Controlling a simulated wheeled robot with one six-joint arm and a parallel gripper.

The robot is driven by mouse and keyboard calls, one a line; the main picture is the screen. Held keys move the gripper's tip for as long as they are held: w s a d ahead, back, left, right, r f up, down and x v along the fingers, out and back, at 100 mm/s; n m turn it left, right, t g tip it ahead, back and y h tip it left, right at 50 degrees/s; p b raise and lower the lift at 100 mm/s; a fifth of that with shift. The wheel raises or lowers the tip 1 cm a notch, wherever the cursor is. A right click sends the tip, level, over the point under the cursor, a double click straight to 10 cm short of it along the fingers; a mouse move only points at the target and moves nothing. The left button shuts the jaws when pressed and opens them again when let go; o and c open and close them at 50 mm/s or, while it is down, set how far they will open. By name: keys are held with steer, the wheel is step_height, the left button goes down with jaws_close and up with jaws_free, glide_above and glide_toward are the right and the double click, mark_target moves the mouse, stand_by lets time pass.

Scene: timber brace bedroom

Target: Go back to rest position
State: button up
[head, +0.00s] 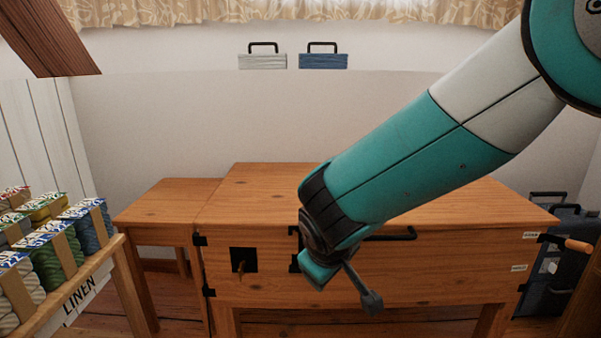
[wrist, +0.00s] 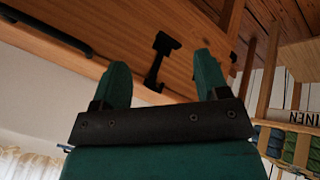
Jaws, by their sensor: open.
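My gripper (head: 342,288) hangs at the end of my teal and white arm, in front of the wooden cabinet (head: 270,190). In the wrist view my gripper (wrist: 161,60) has its two green fingers spread apart, with nothing between them. A black latch (wrist: 160,62) on the cabinet's wood shows behind the gap between the fingers. In the head view my arm hides part of the cabinet's front and of its black bar handle (head: 395,234).
A black plate with a key (head: 242,261) is on the cabinet front. A lower side table (head: 160,205) stands at left. A rack of yarn (head: 60,260) labelled LINEN is at near left. Dark cases (head: 562,260) stand at right. Two handled boxes (head: 262,61) (head: 323,61) sit at the back.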

steer(key=s+d+r+m+g+y+p, duration=0.1)
steer(key=s+d+r+g+y, duration=0.2)
steer(key=s, duration=0.5)
steer(key=s+d+r+g+p, duration=0.1)
steer(key=s+d+r, duration=0.3)
steer(key=s+r, duration=0.3)
steer(key=s+d+r+m+g+y+p, duration=0.1)
steer(key=s+d+r+g+y+p, duration=0.15)
steer(key=s, duration=0.65)
step_height(320, 180, up, 38)
steer(key=p, duration=3.7)
steer(key=shift+s+d+r, duration=0.2)
steer(key=shift+d+r, duration=0.05)
steer(key=shift+h, duration=0.25)
